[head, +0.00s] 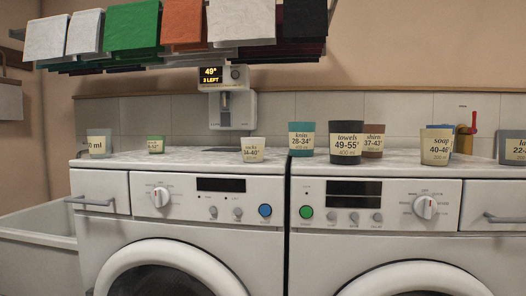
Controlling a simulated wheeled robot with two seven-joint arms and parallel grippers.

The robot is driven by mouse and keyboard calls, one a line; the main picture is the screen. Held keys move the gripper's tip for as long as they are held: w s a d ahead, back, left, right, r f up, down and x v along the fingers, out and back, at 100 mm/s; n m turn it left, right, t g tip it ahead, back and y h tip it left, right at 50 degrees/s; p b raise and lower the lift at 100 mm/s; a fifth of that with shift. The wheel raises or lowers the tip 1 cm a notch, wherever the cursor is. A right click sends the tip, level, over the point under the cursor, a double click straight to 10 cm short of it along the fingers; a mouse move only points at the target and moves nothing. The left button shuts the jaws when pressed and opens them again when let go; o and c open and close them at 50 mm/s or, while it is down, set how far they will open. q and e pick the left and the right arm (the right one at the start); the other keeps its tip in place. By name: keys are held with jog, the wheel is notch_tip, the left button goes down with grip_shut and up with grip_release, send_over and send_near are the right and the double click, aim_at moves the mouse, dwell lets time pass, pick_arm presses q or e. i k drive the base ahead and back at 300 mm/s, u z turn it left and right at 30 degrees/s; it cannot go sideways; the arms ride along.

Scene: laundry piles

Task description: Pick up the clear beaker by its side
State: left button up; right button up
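Several labelled cups stand on the tops of the two washing machines. A pale cup labelled "socks" (253,150) stands near the front edge, and a pale "soap" cup (436,146) stands at the right. Neither of my grippers is in view.
A wall dispenser (243,110) reads "49° 3 LEFT". Cloths (133,27) hang above. A sink (35,232) is at left.

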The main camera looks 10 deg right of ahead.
aim_at(100, 140)
jog(key=z, duration=0.05)
jog(key=k, duration=0.5)
jog(key=u, duration=1.5)
jog(key=i, duration=1.2)
jog(key=z, duration=1.45)
